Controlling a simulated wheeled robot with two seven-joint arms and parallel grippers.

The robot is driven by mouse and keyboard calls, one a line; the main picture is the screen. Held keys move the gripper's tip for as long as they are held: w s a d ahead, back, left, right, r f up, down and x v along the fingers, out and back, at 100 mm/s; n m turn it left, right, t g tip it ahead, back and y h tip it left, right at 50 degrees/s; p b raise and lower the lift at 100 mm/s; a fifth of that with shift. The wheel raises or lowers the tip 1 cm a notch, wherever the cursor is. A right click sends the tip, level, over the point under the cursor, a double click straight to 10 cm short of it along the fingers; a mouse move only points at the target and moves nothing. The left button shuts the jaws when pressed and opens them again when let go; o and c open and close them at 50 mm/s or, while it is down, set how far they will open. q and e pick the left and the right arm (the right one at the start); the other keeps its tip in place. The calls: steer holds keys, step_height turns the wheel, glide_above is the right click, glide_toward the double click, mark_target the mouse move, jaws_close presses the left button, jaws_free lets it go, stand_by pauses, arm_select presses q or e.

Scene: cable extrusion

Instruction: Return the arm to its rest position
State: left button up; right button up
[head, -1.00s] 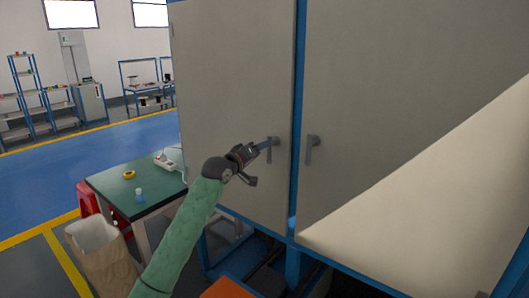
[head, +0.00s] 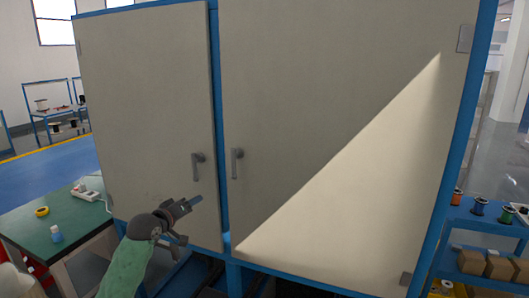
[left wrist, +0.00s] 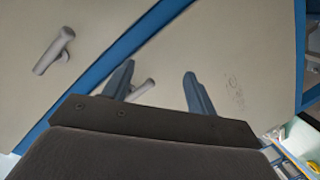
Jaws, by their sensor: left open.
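My left gripper (head: 194,204) is in front of the lower part of the left cabinet door (head: 150,120), below and a little left of that door's handle (head: 197,165). Its two fingers show apart and empty in the left wrist view (left wrist: 160,88). The right cabinet door (head: 310,90) has its own handle (head: 237,163), and both doors look shut. The gripper appears clear of both handles. My left arm, in a green sleeve, comes up from the bottom left. My right gripper is not in view.
A green table (head: 55,235) at the left carries a yellow tape roll (head: 42,211), a small bottle (head: 56,234) and a white power strip (head: 86,192). A blue shelf (head: 490,225) at the right holds spools and boxes. The blue floor at the far left is clear.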

arm_select(q)
steer(key=s+d+f+m+g+y, duration=0.1)
steer(key=s+d+f+m+g, duration=0.15)
steer(key=s+f, duration=0.9)
steer(key=s+d+f+m+g+y, duration=0.1)
steer(key=s+d+f+g+y, duration=0.15)
steer(key=s+f, duration=0.9)
steer(key=s+f+m+g+y, duration=0.1)
steer(key=s+f+g, duration=0.3)
steer(key=s, duration=1)
steer(key=s+f+m+g+y, duration=0.15)
steer(key=s+f, duration=0.35)
steer(key=s, duration=0.9)
steer(key=s+d+f+g, duration=0.1)
steer(key=s+f, duration=0.1)
steer(key=f, duration=1.8)
steer(key=s+d+f+g+h, duration=0.1)
steer(key=s+d+f+g, duration=0.1)
steer(key=f, duration=1.8)
steer(key=shift+s+d, duration=0.25)
steer(key=shift+s, duration=0.15)
steer(key=shift+f, duration=0.1)
